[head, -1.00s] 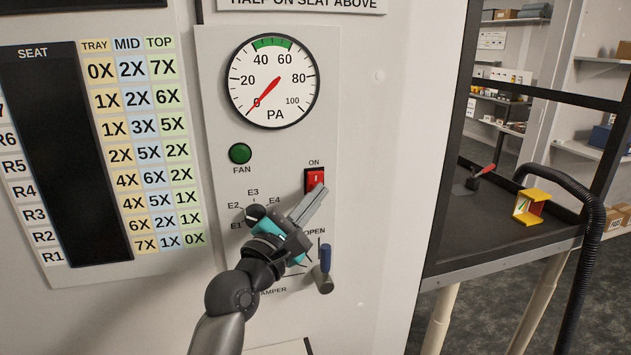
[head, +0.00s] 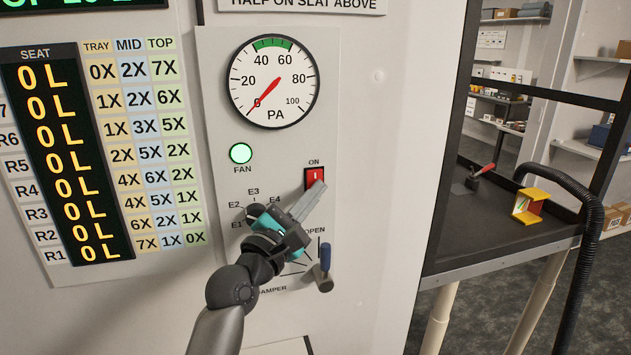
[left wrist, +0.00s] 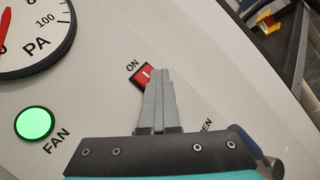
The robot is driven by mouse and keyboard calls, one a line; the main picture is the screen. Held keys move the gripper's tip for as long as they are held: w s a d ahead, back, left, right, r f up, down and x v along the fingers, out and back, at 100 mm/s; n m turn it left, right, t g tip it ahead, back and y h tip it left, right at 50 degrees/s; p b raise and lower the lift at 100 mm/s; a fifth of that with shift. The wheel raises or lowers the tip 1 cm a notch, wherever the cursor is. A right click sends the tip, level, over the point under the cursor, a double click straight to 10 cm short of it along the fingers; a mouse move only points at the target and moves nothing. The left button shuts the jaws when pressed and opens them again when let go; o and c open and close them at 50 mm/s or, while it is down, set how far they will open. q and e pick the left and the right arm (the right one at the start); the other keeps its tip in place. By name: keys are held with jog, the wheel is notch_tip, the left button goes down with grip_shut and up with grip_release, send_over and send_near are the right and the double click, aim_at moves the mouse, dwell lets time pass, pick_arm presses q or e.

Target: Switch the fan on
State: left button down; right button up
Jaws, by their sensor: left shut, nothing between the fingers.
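The red rocker switch (head: 315,178) marked ON is on the pale panel, right of and below the pressure gauge. My left gripper (head: 320,187) is shut and empty, its fingertips at the lower part of the switch. In the left wrist view the closed fingers (left wrist: 157,75) cover part of the red switch (left wrist: 141,77). I cannot tell whether they touch it. The round FAN lamp (head: 241,153) glows bright green, and it also shows lit in the left wrist view (left wrist: 35,123). My right gripper is not in view.
The PA gauge (head: 273,81) needle points at 0. The blue-handled damper lever (head: 325,262) is just below my left gripper. The seat display (head: 68,165) at left shows 0 L rows. A dark bench (head: 500,235) with a yellow object (head: 528,206) and a black hose stands at right.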

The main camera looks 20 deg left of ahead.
pick_arm(q)
jog(key=shift+a+f, duration=0.1)
jog(key=shift+s+d+f, duration=0.1)
jog(key=shift+d+f, duration=0.1)
jog(key=shift+f, duration=0.1)
jog(key=s+d, duration=0.1)
jog(key=s+d+p, duration=0.1)
jog(key=s, duration=0.1)
jog(key=s+d+p, duration=0.1)
jog(key=shift+s+f, duration=0.15)
jog(key=shift+f, duration=0.2)
jog(key=shift+a, duration=0.1)
dwell(0.8)
